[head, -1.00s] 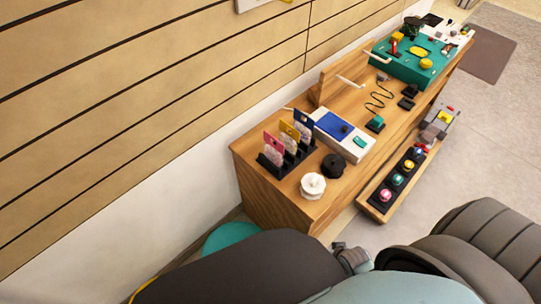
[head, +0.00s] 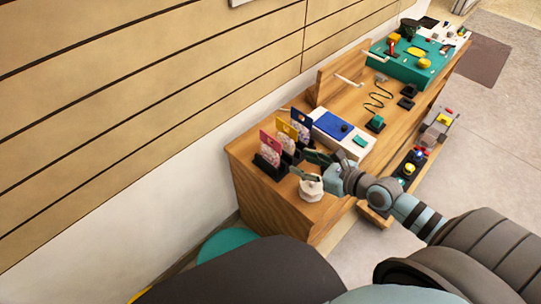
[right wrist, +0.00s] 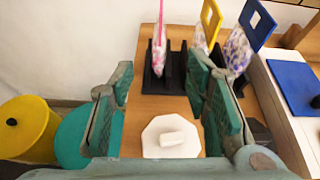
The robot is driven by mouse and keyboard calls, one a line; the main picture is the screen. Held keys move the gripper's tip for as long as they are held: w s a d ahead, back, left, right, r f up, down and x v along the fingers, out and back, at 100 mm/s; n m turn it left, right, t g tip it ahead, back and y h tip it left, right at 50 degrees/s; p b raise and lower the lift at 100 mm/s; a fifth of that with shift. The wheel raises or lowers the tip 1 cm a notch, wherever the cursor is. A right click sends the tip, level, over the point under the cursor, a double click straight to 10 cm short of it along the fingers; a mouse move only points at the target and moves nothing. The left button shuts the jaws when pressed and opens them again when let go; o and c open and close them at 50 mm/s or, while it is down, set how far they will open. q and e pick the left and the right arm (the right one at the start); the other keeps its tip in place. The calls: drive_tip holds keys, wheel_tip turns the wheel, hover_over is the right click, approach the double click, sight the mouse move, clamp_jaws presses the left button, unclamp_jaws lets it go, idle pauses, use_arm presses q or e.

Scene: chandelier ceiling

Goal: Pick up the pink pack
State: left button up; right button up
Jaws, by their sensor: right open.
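The pink pack (head: 270,147) stands upright in a black slotted rack (head: 268,170) at the near left end of the wooden bench. In the right wrist view the pink pack (right wrist: 159,50) shows edge-on, ahead of the gap between my fingers. My right gripper (head: 307,166) is open and empty, just right of the rack and above a white knobbed piece (head: 311,189). In the right wrist view my gripper (right wrist: 161,80) has its fingers spread, apart from the pack. My left gripper is not in view.
A yellow-topped pack (head: 285,133) and a blue-topped pack (head: 301,125) stand close behind the pink one in the rack. A white and blue box (head: 335,128) is to their right. A wall runs along the bench's left side.

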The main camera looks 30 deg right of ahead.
sight(270, 152)
drive_tip(key=shift+m, duration=0.3)
drive_tip(key=b+x, duration=0.5)
drive_tip(key=x, duration=0.2)
drive_tip(key=shift+w+d+f, duration=0.1)
drive_tip(key=shift+w+f, duration=0.1)
drive_tip(key=shift+f, duration=0.05)
drive_tip(key=b+x, duration=0.4)
drive_tip(key=x, duration=0.2)
drive_tip(key=shift+f, duration=0.15)
drive_tip(key=shift+w+a+b, duration=0.3)
drive_tip(key=shift+w, duration=0.1)
drive_tip(key=c, duration=0.9)
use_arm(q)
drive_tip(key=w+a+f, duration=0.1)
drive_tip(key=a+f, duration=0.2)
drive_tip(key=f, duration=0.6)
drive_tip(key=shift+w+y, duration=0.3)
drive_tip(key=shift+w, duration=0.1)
use_arm(e)
clamp_jaws()
